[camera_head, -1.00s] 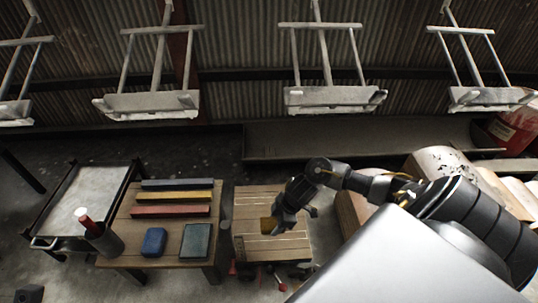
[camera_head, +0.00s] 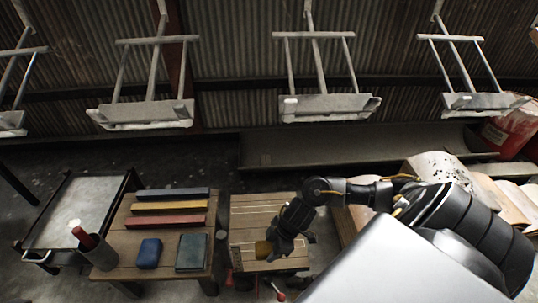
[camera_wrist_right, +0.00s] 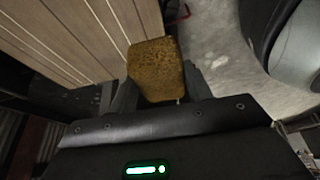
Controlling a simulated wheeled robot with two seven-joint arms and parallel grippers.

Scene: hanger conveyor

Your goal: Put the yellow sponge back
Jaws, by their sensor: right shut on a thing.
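The yellow sponge (camera_head: 262,249) is held in my right gripper (camera_head: 280,246), low over the small wooden table (camera_head: 262,205) in the head view. In the right wrist view the sponge (camera_wrist_right: 156,70) is a worn yellow-brown block between the two fingers of the right gripper (camera_wrist_right: 158,96), which are shut on it. It hangs near the edge of the slatted wooden top (camera_wrist_right: 75,35). I cannot tell if it touches the table. My left gripper is out of view.
Beyond is a metal cart (camera_head: 78,212). Hangers (camera_head: 331,104) hang overhead.

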